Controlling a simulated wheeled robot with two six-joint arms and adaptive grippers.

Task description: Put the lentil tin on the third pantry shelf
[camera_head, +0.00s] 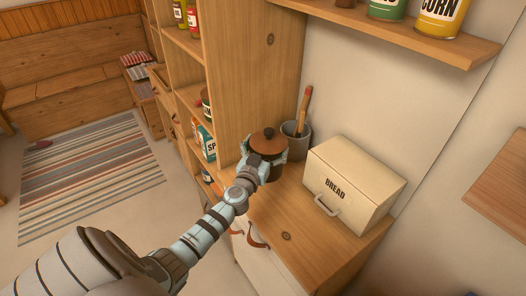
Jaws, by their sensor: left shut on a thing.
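My left gripper (264,160) reaches across to the worktop. It is shut on a dark jar (266,170) with a brown knobbed lid, its fingers at the jar's sides. The gripper hides part of the jar, and I see no label on it. I cannot make out a tin marked lentils. The open pantry shelves (190,45) stand left of the gripper, with bottles on an upper shelf, and a dark tin (206,103) and a teal and white box (207,143) lower down. My right gripper is not in view.
A cream bread box (353,183) and a grey pot (296,136) with a wooden handle stand right of the jar. A wall shelf (390,27) holds a green tin (387,9) and a corn tin (441,17). The worktop's front (300,235) is clear. A tall wooden side panel (253,70) borders the shelves.

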